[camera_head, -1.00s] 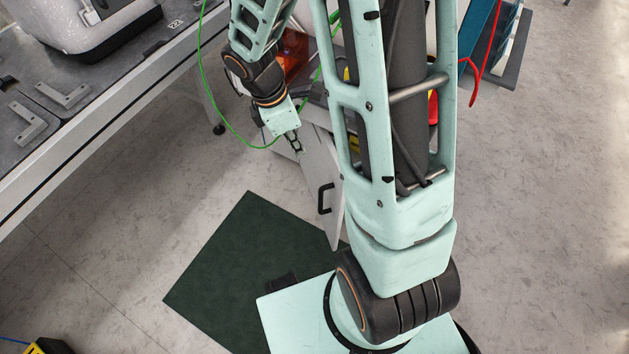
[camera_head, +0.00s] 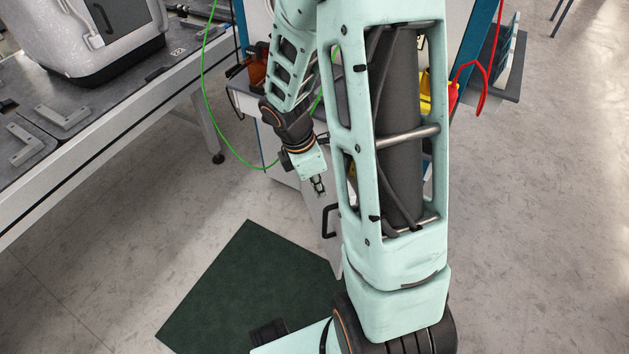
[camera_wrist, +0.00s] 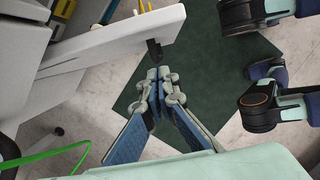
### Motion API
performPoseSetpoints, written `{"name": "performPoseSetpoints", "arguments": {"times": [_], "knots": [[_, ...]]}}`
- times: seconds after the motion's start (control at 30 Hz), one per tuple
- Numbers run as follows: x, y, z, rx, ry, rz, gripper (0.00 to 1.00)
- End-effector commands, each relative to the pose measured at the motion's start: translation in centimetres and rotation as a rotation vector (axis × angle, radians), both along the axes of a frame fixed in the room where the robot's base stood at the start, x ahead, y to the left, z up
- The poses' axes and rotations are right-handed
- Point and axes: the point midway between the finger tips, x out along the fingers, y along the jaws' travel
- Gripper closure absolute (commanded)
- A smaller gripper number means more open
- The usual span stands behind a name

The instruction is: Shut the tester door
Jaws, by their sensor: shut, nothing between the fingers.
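The tester door (camera_head: 332,250) is a pale panel with a black bar handle (camera_head: 327,221), standing open in the head view and partly hidden behind my arm. In the wrist view the door (camera_wrist: 110,42) shows as a pale slab seen from above, its dark handle (camera_wrist: 154,50) at the outer end. My gripper (camera_head: 319,188) is shut and empty, just above the handle in the head view. In the wrist view my gripper (camera_wrist: 162,74) has its fingertips together close to the handle. I cannot tell whether they touch it.
A dark green mat (camera_head: 245,290) lies on the floor by my base. A grey workbench (camera_head: 110,110) stands at the left with a white-and-black case (camera_head: 95,40). A green cable (camera_head: 204,90) hangs near my arm. Open floor lies at the right.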

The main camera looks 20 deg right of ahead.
Motion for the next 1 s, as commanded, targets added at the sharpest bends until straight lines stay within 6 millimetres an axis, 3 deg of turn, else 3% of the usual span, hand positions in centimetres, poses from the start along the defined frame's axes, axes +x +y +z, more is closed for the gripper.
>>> {"name": "performPoseSetpoints", "arguments": {"times": [0.03,0.3,0.77,1.0], "knots": [[-0.1,-0.4,-1.1,0.000,0.002,-0.003,1.00],[-0.2,-3.7,-0.4,0.000,0.000,-0.002,1.00],[-0.3,-4.4,-0.3,0.000,0.000,0.004,1.00],[-0.6,-8.1,0.0,0.000,0.002,0.089,1.00]]}}
